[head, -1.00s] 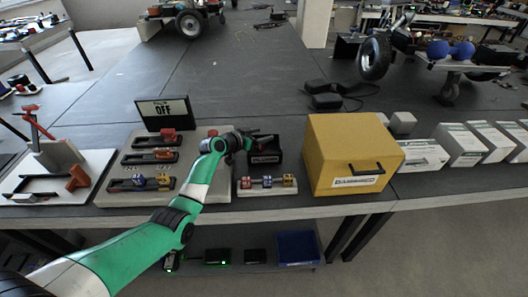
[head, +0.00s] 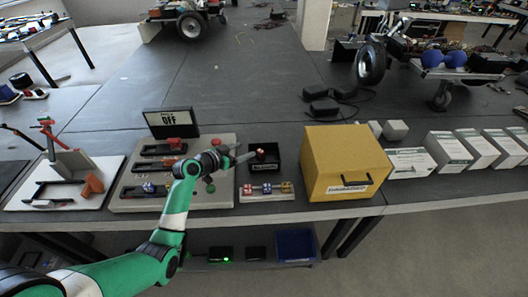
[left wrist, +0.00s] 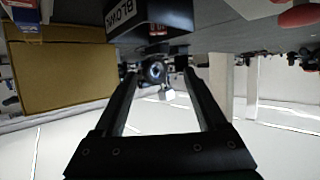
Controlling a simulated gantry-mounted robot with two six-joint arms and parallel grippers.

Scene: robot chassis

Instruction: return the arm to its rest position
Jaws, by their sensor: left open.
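My green-and-white left arm (head: 178,200) reaches in from the lower left over the front of the bench. Its left gripper (head: 243,155) is beside the left edge of a small black bin (head: 263,168), above the grey board's right side. Its two fingers stand apart with nothing between them; they also show in the left wrist view (left wrist: 157,72). That view is upside down, with the black bin (left wrist: 155,14) at the top. A small reddish thing shows at the bin. My right gripper is not in view.
A yellow box (head: 343,170) with a black handle stands right of the bin. A small rack (head: 266,197) sits in front of the bin. The bench behind is mostly clear.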

